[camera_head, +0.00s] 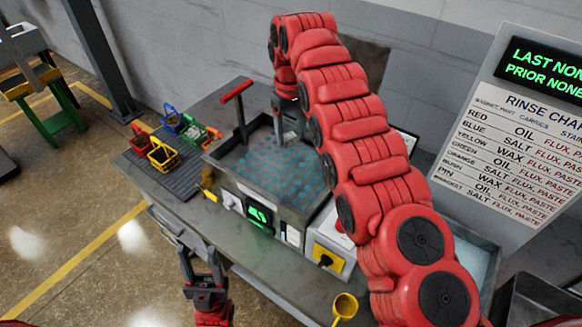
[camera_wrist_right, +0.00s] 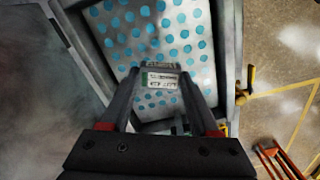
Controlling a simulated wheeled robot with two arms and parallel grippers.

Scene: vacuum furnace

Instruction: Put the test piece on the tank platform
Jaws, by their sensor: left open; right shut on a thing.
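The test piece (camera_wrist_right: 162,78) is a small grey block with a white printed label, seen in the right wrist view between the fingertips of my right gripper (camera_wrist_right: 165,88). That gripper is shut on it, above the tank platform (camera_wrist_right: 150,30), a pale plate with blue round holes. In the head view the platform (camera_head: 268,165) lies inside the grey tank (camera_head: 228,180). My right gripper (camera_head: 287,135) is over the tank's far right part there, and I cannot tell the gap below the piece. My left gripper (camera_head: 204,272) is open and empty, in front of the bench.
A red T-handle (camera_head: 238,95) rises at the tank's back left. Small coloured baskets (camera_head: 163,153) stand on a dark mat (camera_head: 185,182) at left. A rinse chart (camera_head: 520,115) stands at right.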

